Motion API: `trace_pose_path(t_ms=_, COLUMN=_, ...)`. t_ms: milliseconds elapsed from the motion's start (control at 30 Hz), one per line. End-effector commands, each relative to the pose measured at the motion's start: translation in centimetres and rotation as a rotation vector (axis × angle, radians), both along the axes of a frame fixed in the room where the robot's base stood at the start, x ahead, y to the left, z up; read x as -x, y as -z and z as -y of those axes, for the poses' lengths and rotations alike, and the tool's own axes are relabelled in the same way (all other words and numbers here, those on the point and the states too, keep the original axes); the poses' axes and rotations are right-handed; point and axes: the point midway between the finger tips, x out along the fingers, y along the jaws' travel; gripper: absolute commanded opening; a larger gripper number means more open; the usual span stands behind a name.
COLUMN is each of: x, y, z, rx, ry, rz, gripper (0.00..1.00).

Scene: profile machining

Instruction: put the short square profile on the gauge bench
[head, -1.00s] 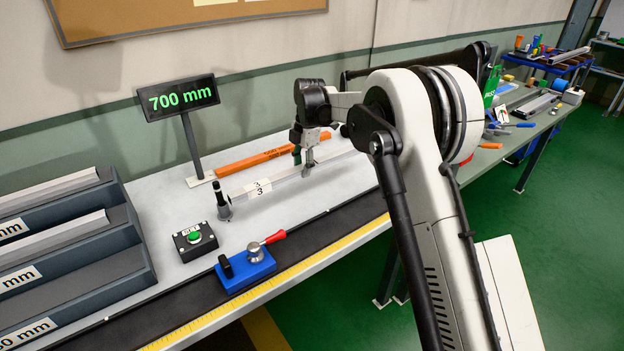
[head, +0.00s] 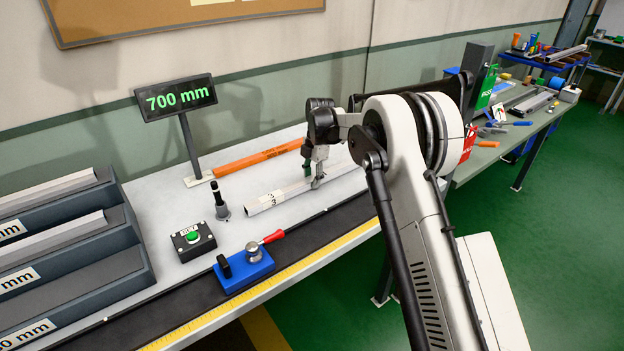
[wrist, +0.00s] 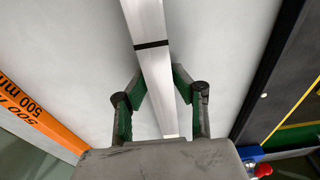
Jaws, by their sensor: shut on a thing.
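The square profile (head: 275,199), a silver bar with a white label near its left end, runs slanting over the pale top of the gauge bench (head: 162,217). My gripper (head: 314,181) is shut on it right of the label. In the wrist view the profile (wrist: 153,45) passes between the green-padded fingers of my gripper (wrist: 157,85), with a dark line across its face. It is low over the bench top; I cannot tell if it touches. Its far end is partly hidden behind my arm in the head view.
An orange 500 mm bar (head: 258,160) lies behind the profile. A dark post (head: 219,200), green-button box (head: 193,240) and blue clamp block with red handle (head: 243,269) stand nearby. A yellow scale (head: 245,300) lines the front edge. Grey racks (head: 135,255) are left; a 700 mm display (head: 176,98) stands behind.

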Motion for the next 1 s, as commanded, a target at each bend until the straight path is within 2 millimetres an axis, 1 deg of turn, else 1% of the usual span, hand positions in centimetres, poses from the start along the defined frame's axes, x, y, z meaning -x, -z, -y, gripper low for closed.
trace_pose_path(t_ms=133, x=0.0, y=0.4, z=0.0, rx=0.000, ry=0.000, rz=0.000, gripper=0.00)
trace_pose_path(t_ms=167, x=0.0, y=0.3, z=0.0, rx=0.000, ry=0.000, rz=0.000, gripper=0.28)
trace_pose_path(t_ms=267, x=0.0, y=0.3, z=0.0, rx=0.000, ry=0.000, rz=0.000, gripper=0.41)
trace_pose_path(t_ms=300, x=0.0, y=0.3, z=0.0, rx=0.000, ry=0.000, rz=0.000, gripper=0.43)
trace_pose_path(t_ms=533, x=0.0, y=0.2, z=0.0, rx=0.000, ry=0.000, rz=0.000, gripper=0.43)
trace_pose_path(t_ms=667, x=0.0, y=-0.4, z=0.0, rx=0.000, ry=0.000, rz=0.000, gripper=0.43)
trace_pose_path(t_ms=767, x=-0.1, y=-1.7, z=0.2, rx=0.000, ry=0.000, rz=0.000, gripper=0.43)
trace_pose_path(t_ms=1000, x=-0.5, y=-6.4, z=0.7, rx=0.000, ry=0.000, rz=0.000, gripper=0.43)
